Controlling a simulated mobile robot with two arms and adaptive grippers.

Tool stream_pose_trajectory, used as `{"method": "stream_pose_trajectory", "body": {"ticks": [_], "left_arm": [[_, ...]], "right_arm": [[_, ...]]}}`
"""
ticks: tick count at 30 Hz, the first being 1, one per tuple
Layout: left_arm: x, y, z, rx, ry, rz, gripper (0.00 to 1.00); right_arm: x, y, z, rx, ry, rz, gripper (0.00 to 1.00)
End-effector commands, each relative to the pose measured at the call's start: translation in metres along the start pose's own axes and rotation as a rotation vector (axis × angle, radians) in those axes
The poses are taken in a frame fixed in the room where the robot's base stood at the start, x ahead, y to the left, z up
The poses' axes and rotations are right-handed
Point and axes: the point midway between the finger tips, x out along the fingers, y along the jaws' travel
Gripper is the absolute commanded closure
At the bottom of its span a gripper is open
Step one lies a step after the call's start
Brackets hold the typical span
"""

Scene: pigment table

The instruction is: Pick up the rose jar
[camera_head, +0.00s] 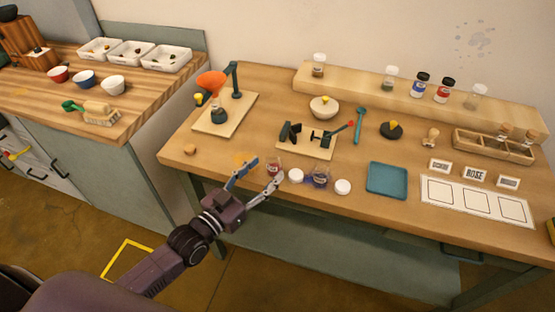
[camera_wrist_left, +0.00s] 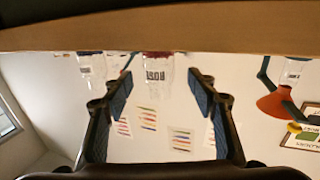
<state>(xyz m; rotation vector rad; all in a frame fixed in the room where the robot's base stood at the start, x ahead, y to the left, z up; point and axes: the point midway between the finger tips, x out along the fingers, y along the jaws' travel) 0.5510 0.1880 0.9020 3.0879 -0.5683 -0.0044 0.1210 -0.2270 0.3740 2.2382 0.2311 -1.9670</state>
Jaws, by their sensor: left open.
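The rose jar (camera_head: 274,165) is a small clear glass jar with a little reddish content, near the front edge of the work table. In the left wrist view, which appears upside down, the jar (camera_wrist_left: 157,68) carries a label that seems to read ROSE. My left gripper (camera_head: 266,170) is open, its fingers pointing at the jar. In the left wrist view the jar appears between the spread fingers of the gripper (camera_wrist_left: 160,85); I cannot tell whether they reach around it. My right gripper is not in view.
A white lid (camera_head: 296,175) sits right of the jar, then a jar with blue-purple content (camera_head: 320,177) and another white lid (camera_head: 343,187). A teal tray (camera_head: 388,180) lies farther right. A wooden knob (camera_head: 190,149) lies left. A balance stand (camera_head: 305,147) stands behind.

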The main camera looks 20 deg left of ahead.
Motion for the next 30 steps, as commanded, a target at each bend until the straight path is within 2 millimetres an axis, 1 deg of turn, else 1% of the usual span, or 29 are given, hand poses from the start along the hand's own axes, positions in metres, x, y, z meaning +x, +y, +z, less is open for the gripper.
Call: {"method": "stream_pose_trajectory", "body": {"ticks": [2,5,7,10,13,15,20,23,26,30], "left_arm": [[0.007,0.000,-0.001,0.000,0.000,0.000,0.47],[0.016,0.000,-0.001,0.000,0.000,0.000,0.47],[0.026,-0.001,-0.001,-0.001,0.001,0.000,0.47],[0.040,-0.001,0.001,0.001,0.000,-0.001,0.47],[0.051,-0.001,0.003,0.001,-0.001,0.000,0.47],[0.056,-0.001,0.003,0.001,-0.001,0.000,0.47],[0.058,-0.001,0.004,0.001,-0.002,0.000,0.47],[0.058,-0.001,0.004,0.001,-0.002,0.000,0.47],[0.058,-0.001,0.004,0.001,-0.002,0.000,0.56],[0.058,-0.001,0.004,0.001,-0.002,0.000,0.71]], "right_arm": [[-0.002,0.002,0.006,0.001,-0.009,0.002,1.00],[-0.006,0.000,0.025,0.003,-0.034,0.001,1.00],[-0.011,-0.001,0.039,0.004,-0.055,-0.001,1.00],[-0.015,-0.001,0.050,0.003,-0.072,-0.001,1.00],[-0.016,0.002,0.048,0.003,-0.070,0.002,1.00],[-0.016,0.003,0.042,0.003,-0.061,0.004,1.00],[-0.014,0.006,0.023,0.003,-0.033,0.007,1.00],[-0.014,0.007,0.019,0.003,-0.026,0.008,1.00],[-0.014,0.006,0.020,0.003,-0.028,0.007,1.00],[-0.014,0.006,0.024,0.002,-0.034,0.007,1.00]]}}
